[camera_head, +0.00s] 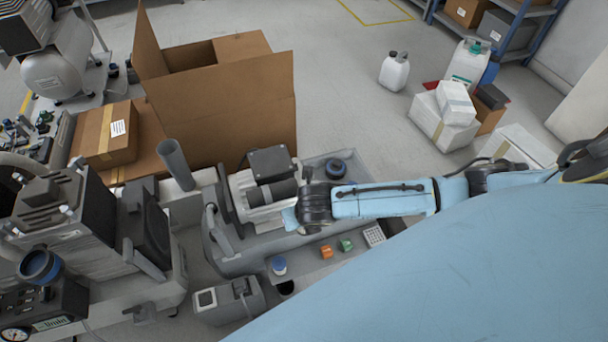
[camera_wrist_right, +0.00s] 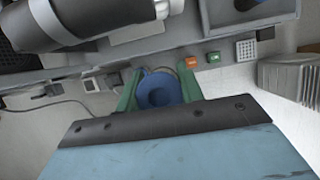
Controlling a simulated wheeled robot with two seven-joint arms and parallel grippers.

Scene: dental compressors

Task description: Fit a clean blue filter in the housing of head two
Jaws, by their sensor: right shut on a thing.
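My right gripper (camera_wrist_right: 158,82) has green fingers on both sides of a round blue filter (camera_wrist_right: 157,90) with a darker middle, and is shut on it. In the head view my right arm reaches in from the right to above the grey compressor unit; its fingertips and the filter cannot be made out there. Another blue-rimmed round housing (camera_head: 40,266) is at the lower left. I cannot tell which belongs to head two. My left gripper is not in view.
An upright grey tube (camera_head: 175,164) and an open cardboard box (camera_head: 225,110) stand behind.

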